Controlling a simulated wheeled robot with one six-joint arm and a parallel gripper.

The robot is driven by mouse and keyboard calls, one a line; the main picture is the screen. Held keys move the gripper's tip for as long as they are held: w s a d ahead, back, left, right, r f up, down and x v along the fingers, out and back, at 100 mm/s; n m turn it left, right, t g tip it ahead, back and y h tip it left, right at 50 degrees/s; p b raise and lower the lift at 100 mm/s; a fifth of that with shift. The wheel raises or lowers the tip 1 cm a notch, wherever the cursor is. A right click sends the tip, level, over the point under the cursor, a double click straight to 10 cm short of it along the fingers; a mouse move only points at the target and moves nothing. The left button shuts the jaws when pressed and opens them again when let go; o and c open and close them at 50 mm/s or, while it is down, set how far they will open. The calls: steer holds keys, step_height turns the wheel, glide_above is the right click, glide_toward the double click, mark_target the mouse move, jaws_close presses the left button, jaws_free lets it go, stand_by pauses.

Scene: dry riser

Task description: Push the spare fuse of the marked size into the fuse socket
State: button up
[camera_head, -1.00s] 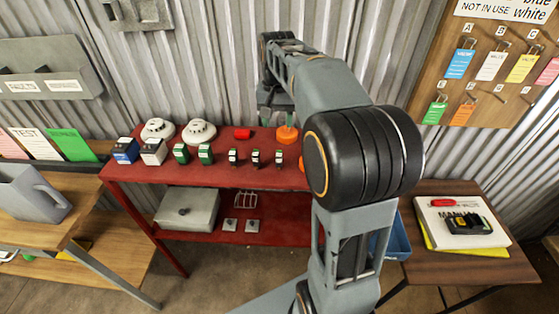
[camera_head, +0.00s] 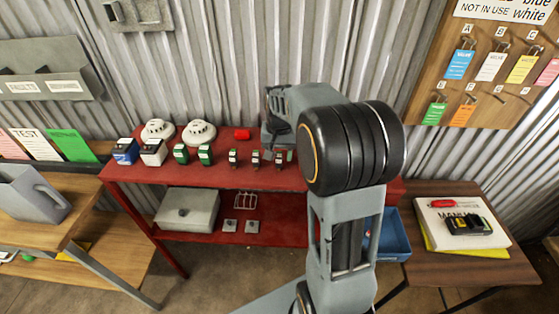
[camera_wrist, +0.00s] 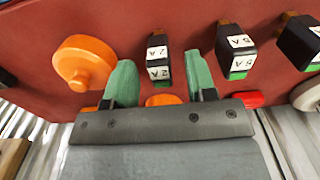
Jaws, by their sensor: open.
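My gripper (camera_wrist: 159,62) is open, its two green fingers on either side of a small black fuse (camera_wrist: 158,58) with white labels reading 2 A. Gaps show between fuse and fingers. In the head view this fuse (camera_head: 279,160) is the rightmost of three in a row on the red table, with my gripper (camera_head: 278,151) over it. The middle fuse (camera_wrist: 236,48), labelled 5 A with a green band, stands beside it. The third fuse (camera_head: 233,157) is farther left in the head view. I cannot identify the fuse socket or a size marking with certainty.
An orange round cap (camera_wrist: 85,62) sits close to one finger. White detectors (camera_head: 199,132), a red piece (camera_head: 242,134) and green-and-white blocks (camera_head: 205,153) share the red table (camera_head: 130,172). A grey wall box (camera_head: 137,12) is at the upper left.

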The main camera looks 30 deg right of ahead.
steer(key=shift+f, duration=0.6)
steer(key=shift+c, duration=0.3)
jaws_close()
